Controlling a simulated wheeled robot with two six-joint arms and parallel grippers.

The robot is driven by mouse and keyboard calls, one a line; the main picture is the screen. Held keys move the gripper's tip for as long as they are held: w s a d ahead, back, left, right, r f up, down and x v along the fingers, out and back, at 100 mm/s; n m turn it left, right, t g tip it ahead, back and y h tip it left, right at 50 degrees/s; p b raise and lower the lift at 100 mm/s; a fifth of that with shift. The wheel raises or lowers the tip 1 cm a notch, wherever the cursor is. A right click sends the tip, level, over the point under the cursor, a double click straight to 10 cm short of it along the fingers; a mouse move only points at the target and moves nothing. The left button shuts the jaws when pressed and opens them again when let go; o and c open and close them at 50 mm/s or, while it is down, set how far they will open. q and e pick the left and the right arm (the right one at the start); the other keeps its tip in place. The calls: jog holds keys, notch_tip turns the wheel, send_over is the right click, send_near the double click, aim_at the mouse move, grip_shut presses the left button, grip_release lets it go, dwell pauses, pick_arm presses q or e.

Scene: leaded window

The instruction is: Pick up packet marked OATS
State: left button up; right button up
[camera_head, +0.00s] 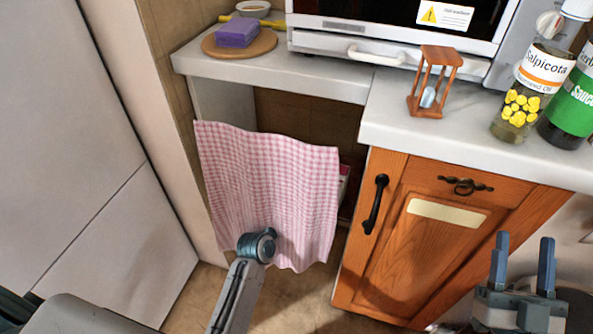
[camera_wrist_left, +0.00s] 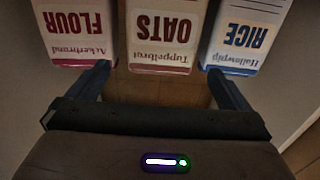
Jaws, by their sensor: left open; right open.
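The packet marked OATS (camera_wrist_left: 165,32) is cream with a dark red band and shows upside down in the left wrist view, in the middle of a row. My left gripper (camera_wrist_left: 158,69) is open and empty. Its fingertips are at the gaps on either side of the OATS packet, which lies ahead between them. In the head view my left arm reaches to the pink checked cloth (camera_head: 268,185), and its gripper is hidden behind it. My right gripper (camera_head: 522,262) is open and empty at the lower right, in front of the wooden cabinet.
A FLOUR packet (camera_wrist_left: 78,28) and a RICE packet (camera_wrist_left: 244,34) stand close beside the OATS packet. Above the cloth is a counter (camera_head: 275,75) with a purple block on a board. An hourglass (camera_head: 433,82) and bottles stand at the right. The wooden cabinet (camera_head: 425,265) borders the opening.

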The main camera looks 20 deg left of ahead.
aim_at(291, 173)
pick_arm(q)
jog(key=shift+w, duration=0.85)
jog(key=w, duration=0.4)
jog(key=shift+w+p, duration=0.2)
jog(key=shift+p, duration=0.1)
jog(key=shift+w+f, duration=0.1)
jog(key=shift+w, duration=0.3)
pick_arm(e)
jog(key=f+g, duration=0.2)
jog(key=f, duration=0.1)
jog(key=w+f, duration=0.1)
jog(key=shift+w+f+m+g+h, duration=0.1)
jog(key=shift+f+m+g+h, duration=0.1)
jog(key=shift+m+g+h, duration=0.15)
pick_arm(q)
jog(key=c, duration=1)
jog(key=shift+c, duration=1.2)
